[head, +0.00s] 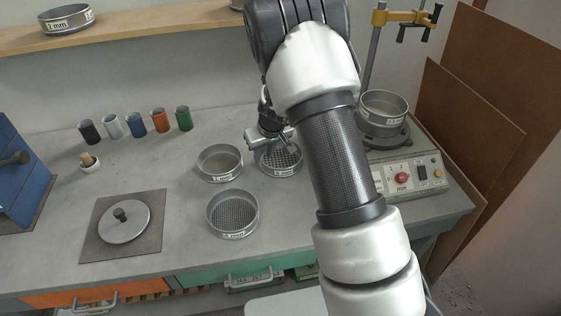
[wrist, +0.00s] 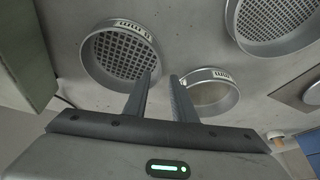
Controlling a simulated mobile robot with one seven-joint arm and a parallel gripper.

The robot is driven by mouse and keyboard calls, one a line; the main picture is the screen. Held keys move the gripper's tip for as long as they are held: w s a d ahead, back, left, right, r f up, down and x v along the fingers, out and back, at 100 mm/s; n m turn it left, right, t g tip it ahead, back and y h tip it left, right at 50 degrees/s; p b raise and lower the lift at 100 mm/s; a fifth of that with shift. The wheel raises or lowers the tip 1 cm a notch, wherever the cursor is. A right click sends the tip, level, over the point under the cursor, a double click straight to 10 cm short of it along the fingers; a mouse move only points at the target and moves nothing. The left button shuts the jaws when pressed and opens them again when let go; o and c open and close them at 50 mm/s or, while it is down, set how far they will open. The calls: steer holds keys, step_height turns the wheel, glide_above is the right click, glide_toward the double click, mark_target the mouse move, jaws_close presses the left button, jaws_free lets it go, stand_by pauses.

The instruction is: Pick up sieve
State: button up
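A round metal sieve with coarse mesh (head: 281,160) stands on the bench, partly hidden behind my gripper (head: 285,138). It shows at the left in the wrist view (wrist: 118,52), its label on the rim. A finer sieve (head: 219,164) stands just left of it and shows behind my right finger in the wrist view (wrist: 212,95). A third sieve (head: 233,215) stands nearer the front edge. My gripper's fingers (wrist: 164,76) are apart and empty, close to the coarse sieve's rim. The left finger overlaps that sieve in the picture; I cannot tell whether the fingers straddle the rim.
A shaker (head: 402,180) with another sieve (head: 384,106) on it stands to the right. Several coloured cups (head: 136,124) line the back left. A round lid (head: 124,221) lies on a plate at the front left. A wall shelf (head: 140,27) carries a sieve (head: 66,19).

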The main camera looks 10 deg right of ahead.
mark_target(262, 161)
steer(key=x, duration=0.5)
steer(key=shift+w+d+f, duration=0.1)
steer(key=shift+c, duration=0.3)
jaws_close()
